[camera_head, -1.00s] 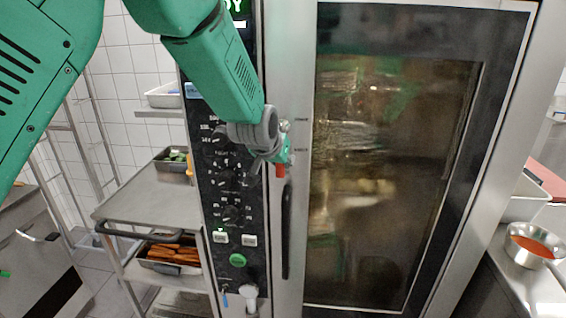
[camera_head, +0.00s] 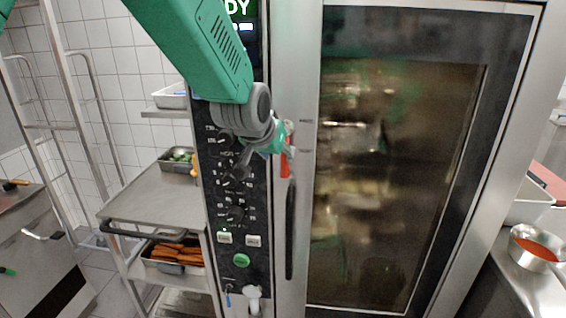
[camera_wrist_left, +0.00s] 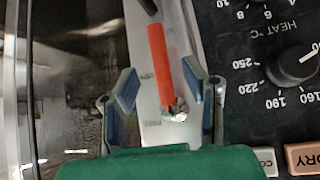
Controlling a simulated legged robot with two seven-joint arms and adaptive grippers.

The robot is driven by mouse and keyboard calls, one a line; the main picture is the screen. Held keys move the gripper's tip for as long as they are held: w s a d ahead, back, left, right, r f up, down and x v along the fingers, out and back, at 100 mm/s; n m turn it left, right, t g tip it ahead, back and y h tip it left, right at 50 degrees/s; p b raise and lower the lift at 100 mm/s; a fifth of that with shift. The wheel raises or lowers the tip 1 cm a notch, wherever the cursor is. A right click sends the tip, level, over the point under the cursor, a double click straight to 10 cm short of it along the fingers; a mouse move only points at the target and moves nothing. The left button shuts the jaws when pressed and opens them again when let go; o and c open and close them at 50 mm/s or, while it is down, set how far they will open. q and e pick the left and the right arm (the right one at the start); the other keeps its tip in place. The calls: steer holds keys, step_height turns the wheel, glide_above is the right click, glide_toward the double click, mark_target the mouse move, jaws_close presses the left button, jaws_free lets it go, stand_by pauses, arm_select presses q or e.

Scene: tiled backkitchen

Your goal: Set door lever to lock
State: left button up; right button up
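The door lever (camera_head: 286,165) is a red handle on a metal pivot, on the steel strip between the control panel and the glass door. In the head view its red part hangs down above the black door handle (camera_head: 290,230). It also shows in the left wrist view (camera_wrist_left: 160,60), which is upside down. My left gripper (camera_head: 283,138) is at the lever's upper end and partly hides it. In the left wrist view its blue-padded fingers (camera_wrist_left: 160,82) are open on either side of the lever, with gaps to both. My right gripper is not in view.
The oven's control panel (camera_head: 236,190) with knobs and buttons is left of the lever. The glass door (camera_head: 390,190) fills the right. A steel cart (camera_head: 160,200) with food pans stands left. A pan of red sauce (camera_head: 535,247) sits on the right counter.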

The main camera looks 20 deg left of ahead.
arm_select(q)
steer(key=v, duration=0.4)
steer(key=shift+s+d+r, duration=0.1)
steer(key=shift+s+r, duration=0.15)
steer(key=shift+s, duration=0.05)
steer(key=s+a+f+g+b, duration=0.15)
steer(key=s+f+b, duration=0.4)
steer(key=f, duration=1.35)
steer(key=s+f+g+b, duration=0.3)
steer(key=s+f+b, duration=0.3)
steer(key=f, duration=1.2)
steer(key=s+f+m+g+h+b, duration=0.1)
steer(key=s+f+g+b, duration=0.3)
steer(key=s+f, duration=1.8)
steer(key=s+b, duration=0.2)
steer(key=b, duration=0.1)
steer(key=shift+s+d+f, duration=0.15)
steer(key=shift+s+d, duration=0.1)
steer(key=shift+s, duration=0.05)
